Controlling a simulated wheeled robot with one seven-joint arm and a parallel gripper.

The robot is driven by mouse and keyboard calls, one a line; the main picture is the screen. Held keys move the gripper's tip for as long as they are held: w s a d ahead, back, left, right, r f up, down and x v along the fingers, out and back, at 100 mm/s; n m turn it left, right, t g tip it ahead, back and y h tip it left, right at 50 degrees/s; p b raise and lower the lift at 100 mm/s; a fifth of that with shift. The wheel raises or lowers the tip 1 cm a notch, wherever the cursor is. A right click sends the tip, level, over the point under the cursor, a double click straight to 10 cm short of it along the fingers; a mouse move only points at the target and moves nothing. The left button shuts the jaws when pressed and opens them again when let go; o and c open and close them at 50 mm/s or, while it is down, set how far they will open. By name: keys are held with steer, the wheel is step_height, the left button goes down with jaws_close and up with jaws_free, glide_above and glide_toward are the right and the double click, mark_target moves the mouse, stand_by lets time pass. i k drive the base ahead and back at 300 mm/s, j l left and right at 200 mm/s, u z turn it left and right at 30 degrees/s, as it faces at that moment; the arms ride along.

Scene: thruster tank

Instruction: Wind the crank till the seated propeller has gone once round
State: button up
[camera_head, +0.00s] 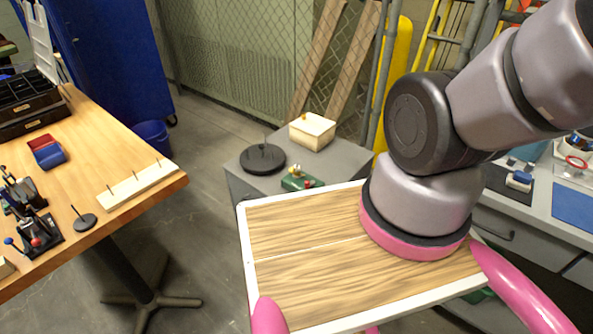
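I cannot pick out the crank or a seated propeller for certain. A small dark device with a blue knob and a red knob (36,238) stands at the left edge of the wooden table; it is too small to tell whether it is the crank. A cream box with a small yellow knob on top (312,131) stands on the grey cabinet. Beside it are a dark round base with an upright pin (262,158) and a small green device with a red knob (299,181). My arm rises at the right and leaves the picture, so my gripper is out of view.
The wooden table (105,130) at left also holds a pale pegged strip (137,186), a dark disc with a pin (84,223), a red-and-blue item (46,151) and a black tray (27,104). A grey workbench (515,216) stands right. Floor is open between table and cabinet.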

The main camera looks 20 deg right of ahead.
mark_target(308, 183)
steer(key=k+z, duration=0.15)
steer(key=z, duration=0.2)
steer(key=k+l+z, duration=0.15)
steer(key=z, duration=0.2)
steer(key=k+l+z, duration=0.1)
steer(key=z, duration=0.25)
